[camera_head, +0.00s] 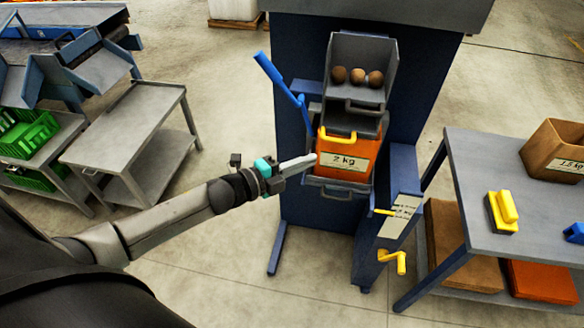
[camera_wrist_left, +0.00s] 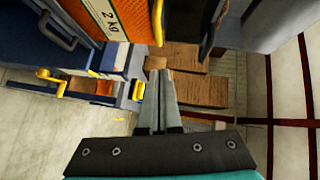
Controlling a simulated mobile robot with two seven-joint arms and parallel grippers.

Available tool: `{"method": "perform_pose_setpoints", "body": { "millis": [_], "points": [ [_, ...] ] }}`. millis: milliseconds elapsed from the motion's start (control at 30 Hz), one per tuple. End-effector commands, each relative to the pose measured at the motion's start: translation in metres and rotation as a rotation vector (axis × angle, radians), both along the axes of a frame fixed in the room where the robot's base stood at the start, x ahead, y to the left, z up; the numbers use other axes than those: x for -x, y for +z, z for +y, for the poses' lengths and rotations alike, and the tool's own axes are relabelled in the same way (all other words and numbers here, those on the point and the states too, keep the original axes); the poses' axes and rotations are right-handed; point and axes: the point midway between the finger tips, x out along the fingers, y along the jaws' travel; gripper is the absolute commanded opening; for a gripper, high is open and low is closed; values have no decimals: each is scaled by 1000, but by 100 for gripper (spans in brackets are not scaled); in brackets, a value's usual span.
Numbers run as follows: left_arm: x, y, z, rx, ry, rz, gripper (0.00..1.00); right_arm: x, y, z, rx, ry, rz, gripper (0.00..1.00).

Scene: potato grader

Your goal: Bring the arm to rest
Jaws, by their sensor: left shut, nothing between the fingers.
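My left arm reaches in from the left in the head view. My left gripper (camera_head: 312,159) is shut and empty, with its fingertips just in front of the left side of the orange 2 kg box (camera_head: 347,158). I cannot tell whether they touch it. In the left wrist view the closed fingers (camera_wrist_left: 159,75) point away from the camera, and the orange box (camera_wrist_left: 100,17) shows at the upper left. My right gripper is not in view.
The blue grader machine (camera_head: 300,205) stands ahead, with a blue lever (camera_head: 278,78), a grey hopper holding three potatoes (camera_head: 357,76) and a yellow crank (camera_head: 393,260). A grey cart (camera_head: 120,125) is at left. A table (camera_head: 480,190) with a cardboard box (camera_head: 553,150) is at right.

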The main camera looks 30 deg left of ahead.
Motion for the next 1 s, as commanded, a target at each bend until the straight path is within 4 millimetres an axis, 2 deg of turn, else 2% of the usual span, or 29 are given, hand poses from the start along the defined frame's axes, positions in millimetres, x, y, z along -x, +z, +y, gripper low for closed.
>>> {"method": "perform_pose_setpoints", "body": {
  "millis": [67, 300, 567, 667, 767, 833, 867, 1000],
  "points": [
    [11, 1, 5, -1, -1, 3, 0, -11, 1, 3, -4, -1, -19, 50],
    [29, 4, 15, 1, -1, 1, 0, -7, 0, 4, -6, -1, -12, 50],
    [33, 6, 17, 0, -2, 0, 0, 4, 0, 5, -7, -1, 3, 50],
    [33, 1, 19, 6, 9, 11, 0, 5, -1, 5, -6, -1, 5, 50],
    [34, -27, 28, 37, 65, 67, 0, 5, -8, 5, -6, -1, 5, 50],
    [38, -63, 40, 80, 140, 143, 0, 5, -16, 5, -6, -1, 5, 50],
    [42, -82, 46, 103, 180, 185, 0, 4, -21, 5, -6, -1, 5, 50],
    [72, -183, 70, 223, 393, 404, 0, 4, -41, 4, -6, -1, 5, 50]
  ]
}}
